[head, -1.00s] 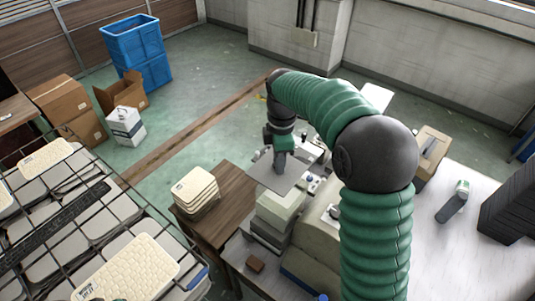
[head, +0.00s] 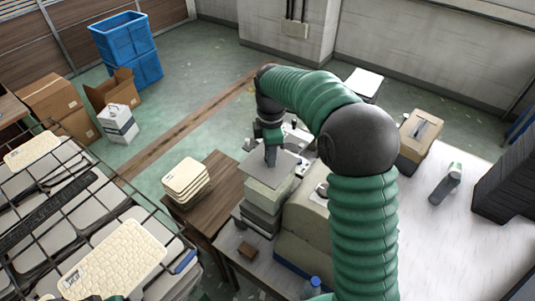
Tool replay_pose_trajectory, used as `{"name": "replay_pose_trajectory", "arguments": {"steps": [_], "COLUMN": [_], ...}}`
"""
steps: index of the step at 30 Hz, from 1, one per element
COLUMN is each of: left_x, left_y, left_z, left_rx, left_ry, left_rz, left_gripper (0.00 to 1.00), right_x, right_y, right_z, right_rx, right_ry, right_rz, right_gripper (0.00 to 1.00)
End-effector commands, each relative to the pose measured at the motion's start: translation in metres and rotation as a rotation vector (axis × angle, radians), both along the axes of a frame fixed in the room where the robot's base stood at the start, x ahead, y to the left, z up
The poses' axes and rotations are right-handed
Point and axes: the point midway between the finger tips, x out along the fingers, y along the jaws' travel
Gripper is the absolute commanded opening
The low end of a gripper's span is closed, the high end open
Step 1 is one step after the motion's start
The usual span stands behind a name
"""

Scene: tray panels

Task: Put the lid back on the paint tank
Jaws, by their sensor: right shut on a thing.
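My right gripper (head: 271,156) is shut on a flat grey plate (head: 248,180), which looks like the lid, and points down at it. The plate is roughly level, at the far left side of a pale boxy stack (head: 262,219) that appears to be the paint tank. The plate overlaps part of the stack's top in the head view. I cannot tell whether they touch. My right arm hides part of the bench equipment. My left gripper is not clearly in view; only a small green and dark bit shows at the bottom edge.
A stack of cream panels (head: 186,180) stands on a brown table to the left. A wire rack (head: 100,196) with trays fills the lower left.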

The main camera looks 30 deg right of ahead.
Motion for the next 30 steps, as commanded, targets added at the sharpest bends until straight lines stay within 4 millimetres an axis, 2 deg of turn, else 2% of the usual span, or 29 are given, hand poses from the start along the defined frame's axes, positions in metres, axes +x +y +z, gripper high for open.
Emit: {"name": "replay_pose_trajectory", "arguments": {"steps": [30], "left_x": [0.0001], "left_y": [-0.0002], "left_z": [0.0062], "left_rx": [0.0], "left_ry": [0.0], "left_rz": [-0.001], "left_gripper": [0.83], "right_x": [0.0068], "right_y": [-0.007], "right_z": [-0.0055], "right_rx": [-0.001], "right_ry": [0.0], "right_rz": [0.003], "right_gripper": [0.0]}}
